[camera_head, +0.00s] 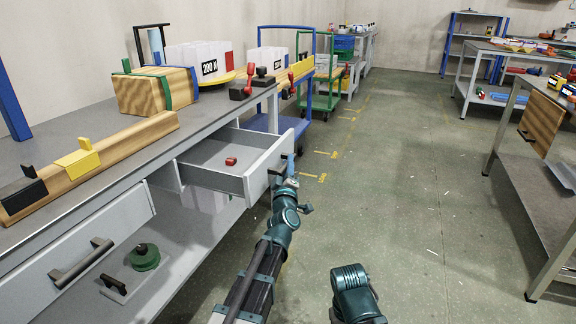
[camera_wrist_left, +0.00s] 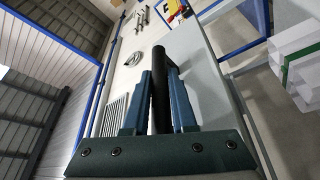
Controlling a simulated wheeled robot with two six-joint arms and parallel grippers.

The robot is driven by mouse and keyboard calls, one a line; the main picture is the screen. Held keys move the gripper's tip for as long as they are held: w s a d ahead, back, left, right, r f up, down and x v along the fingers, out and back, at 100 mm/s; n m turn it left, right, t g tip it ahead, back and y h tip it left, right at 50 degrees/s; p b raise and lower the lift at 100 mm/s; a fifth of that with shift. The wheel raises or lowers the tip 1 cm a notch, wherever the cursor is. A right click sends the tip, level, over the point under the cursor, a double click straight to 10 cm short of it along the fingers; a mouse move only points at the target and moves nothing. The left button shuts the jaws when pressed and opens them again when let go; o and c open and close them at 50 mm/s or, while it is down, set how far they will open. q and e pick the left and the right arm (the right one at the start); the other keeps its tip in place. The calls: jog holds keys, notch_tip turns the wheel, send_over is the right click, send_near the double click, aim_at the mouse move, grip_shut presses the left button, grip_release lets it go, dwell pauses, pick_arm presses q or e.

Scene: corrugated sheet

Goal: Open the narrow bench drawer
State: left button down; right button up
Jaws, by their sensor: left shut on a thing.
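The narrow bench drawer (camera_head: 232,179) is pulled out from the grey workbench, and its inside shows. A small red object (camera_head: 230,161) lies in it. My left gripper (camera_head: 287,167) is at the outer face of the drawer front, at its dark handle. In the left wrist view, the two blue fingers of the left gripper (camera_wrist_left: 163,100) are shut on the black bar of the handle (camera_wrist_left: 160,78), one on each side. The handle is partly hidden by the gripper in the head view. A teal part of my right arm shows at the bottom, but its gripper does not.
A wider drawer (camera_head: 85,245) with a dark handle is at the near left. The bench top (camera_head: 70,135) carries wooden blocks and clamps. A green round object (camera_head: 144,257) sits on the lower shelf. The floor (camera_head: 400,190) to the right is open, with another bench beyond.

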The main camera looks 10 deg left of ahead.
pick_arm(q)
jog(key=shift+d, duration=0.2)
jog(key=c, duration=0.7)
grip_release()
jog(key=shift+c, duration=0.2)
jog(key=b+v, duration=0.3)
jog(key=v, duration=1)
jog(key=shift+s, duration=0.4)
jog(key=shift+d+f, duration=0.1)
jog(key=shift+f, duration=0.05)
